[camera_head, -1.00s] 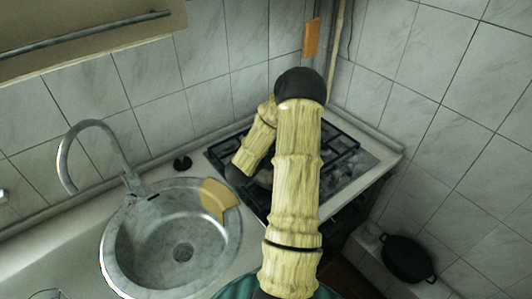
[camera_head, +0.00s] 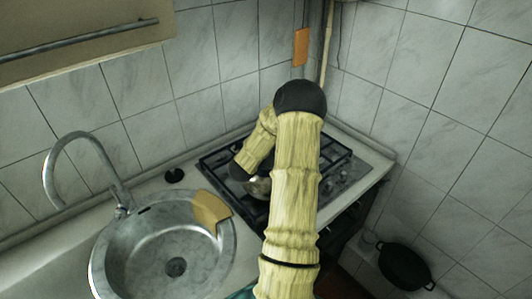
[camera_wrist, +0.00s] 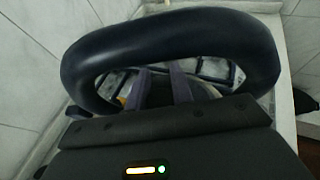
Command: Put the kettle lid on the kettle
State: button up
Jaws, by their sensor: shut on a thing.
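My gripper (camera_wrist: 162,80) shows in the wrist view as two greyish-purple fingers close together, over the stove. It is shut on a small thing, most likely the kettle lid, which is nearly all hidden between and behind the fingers. A thick dark loop (camera_wrist: 170,30) arches around the fingers in the wrist view; it looks like a handle, but I cannot tell for sure. In the head view a small pale, shiny rounded thing (camera_head: 259,187), perhaps part of the kettle, shows beside my arm on the stove. My arm hides the rest.
The gas stove (camera_head: 335,160) with dark grates fills the counter corner. A round metal sink (camera_head: 130,262) with a tall tap (camera_head: 85,140) is at left; a tan piece (camera_head: 210,208) lies on its rim. A dark pot (camera_head: 404,266) stands low at right. Tiled walls close the back.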

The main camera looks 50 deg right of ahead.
jog(key=shift+w+d+f+b, duration=0.1)
jog(key=shift+d+b, duration=0.2)
jog(key=shift+d, duration=0.15)
jog(key=shift+f+b, duration=0.4)
jog(key=shift+b, duration=0.2)
jog(key=shift+a, duration=0.1)
jog(key=o, duration=1)
jog(key=b+v, duration=0.4)
jog(key=v, duration=1.3)
jog(key=shift+b, duration=0.4)
jog(key=shift+a, duration=0.2)
